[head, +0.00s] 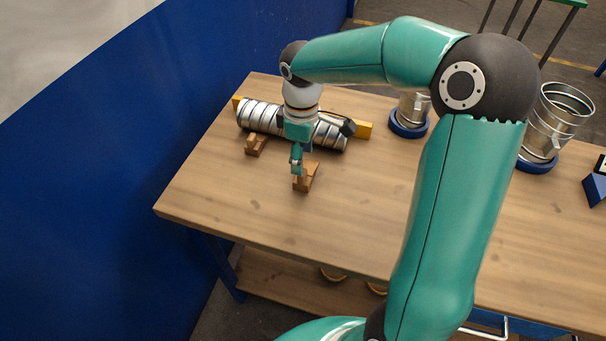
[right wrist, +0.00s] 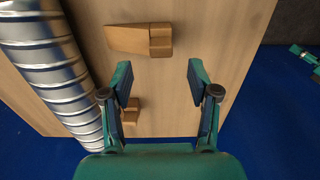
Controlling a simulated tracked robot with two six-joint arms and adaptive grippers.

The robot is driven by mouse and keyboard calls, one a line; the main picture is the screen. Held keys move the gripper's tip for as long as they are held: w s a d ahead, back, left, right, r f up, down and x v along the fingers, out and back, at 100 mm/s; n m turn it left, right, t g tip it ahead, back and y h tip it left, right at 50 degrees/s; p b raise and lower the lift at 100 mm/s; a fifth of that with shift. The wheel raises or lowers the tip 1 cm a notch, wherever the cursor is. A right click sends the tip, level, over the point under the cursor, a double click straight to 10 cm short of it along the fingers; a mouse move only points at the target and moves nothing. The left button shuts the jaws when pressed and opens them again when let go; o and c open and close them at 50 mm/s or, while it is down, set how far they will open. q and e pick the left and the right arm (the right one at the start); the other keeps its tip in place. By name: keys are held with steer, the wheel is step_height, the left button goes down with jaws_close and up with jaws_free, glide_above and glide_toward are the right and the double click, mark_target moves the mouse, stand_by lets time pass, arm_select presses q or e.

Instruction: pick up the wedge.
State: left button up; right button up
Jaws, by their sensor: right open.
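A brown wooden wedge (head: 307,176) lies on the table in front of the spiral duct. In the right wrist view this wedge (right wrist: 140,40) lies beyond the fingertips, with its tapered end to the left and its stepped block to the right. My right gripper (head: 296,164) is low above the table beside it in the head view, and part of the wedge is hidden there. In the right wrist view the gripper (right wrist: 160,78) is open, with nothing between the fingers. A second wedge (head: 256,145) lies to the left by the duct; the left finger partly covers it in the right wrist view (right wrist: 131,116).
The ribbed metal duct (head: 262,116) lies along the back of the wooden table (head: 220,205), before a yellow bar (head: 364,129). Metal duct pieces (head: 556,120) stand in blue rings on the right. A blue wall (head: 100,150) is at the left. The front table area is clear.

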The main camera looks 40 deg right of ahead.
steer(key=shift+s+f, duration=0.2)
steer(key=shift+f, duration=0.6)
step_height(320, 180, down, 4)
steer(key=shift+f+p, duration=0.2)
steer(key=shift+p, duration=0.45)
jaws_close()
steer(key=shift+r, duration=0.15)
step_height(320, 180, up, 18)
steer(key=r, duration=0.1)
steer(key=f+b, duration=0.1)
steer(key=f, duration=0.3)
steer(key=d+f+b, duration=0.1)
steer(key=f, duration=0.4)
steer(key=w+d+f+b, duration=0.1)
steer(key=f, duration=0.3)
steer(key=shift+d+f+b, duration=0.15)
steer(key=shift+f+b, duration=0.05)
steer(key=shift+b, duration=0.15)
